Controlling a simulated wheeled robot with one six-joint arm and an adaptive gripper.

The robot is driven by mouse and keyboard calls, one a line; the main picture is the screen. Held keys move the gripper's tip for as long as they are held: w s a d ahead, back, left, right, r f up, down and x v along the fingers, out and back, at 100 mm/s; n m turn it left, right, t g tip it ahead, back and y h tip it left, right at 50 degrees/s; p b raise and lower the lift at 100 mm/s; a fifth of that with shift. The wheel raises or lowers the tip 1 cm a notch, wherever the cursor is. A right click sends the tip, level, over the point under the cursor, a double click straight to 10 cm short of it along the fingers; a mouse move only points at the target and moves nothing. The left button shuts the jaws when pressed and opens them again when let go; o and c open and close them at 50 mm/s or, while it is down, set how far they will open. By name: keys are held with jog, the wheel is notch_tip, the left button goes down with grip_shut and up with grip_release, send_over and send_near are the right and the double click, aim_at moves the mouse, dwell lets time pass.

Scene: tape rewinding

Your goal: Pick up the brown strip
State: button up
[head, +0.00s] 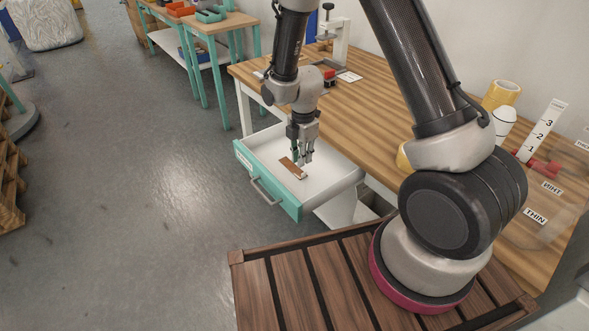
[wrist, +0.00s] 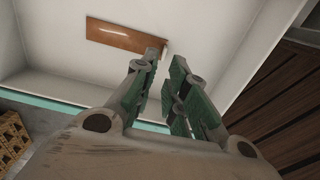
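The brown strip (head: 292,168) lies flat on the white floor of an open drawer (head: 340,178) with a teal front. It also shows in the wrist view (wrist: 122,35), near the top, with a small pale end at its right. My gripper (head: 301,158) points down into the drawer, just above and beside the strip's far end in the head view. In the wrist view my gripper's green-padded fingers (wrist: 163,65) stand apart with nothing between them. One fingertip overlaps the strip's right end in that picture; I cannot tell whether it touches.
The wooden workbench (head: 390,130) stands above and behind the drawer, with yellow tape rolls (head: 501,95) and a white numbered holder (head: 541,131) at its right. Open grey floor lies to the left.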

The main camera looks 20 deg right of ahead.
aim_at(298, 173)
jog(key=f, duration=0.7)
jog(key=shift+s+d, duration=0.15)
jog(key=shift+s, duration=0.05)
jog(key=shift+c, duration=0.4)
jog(key=shift+r, duration=0.1)
grip_shut()
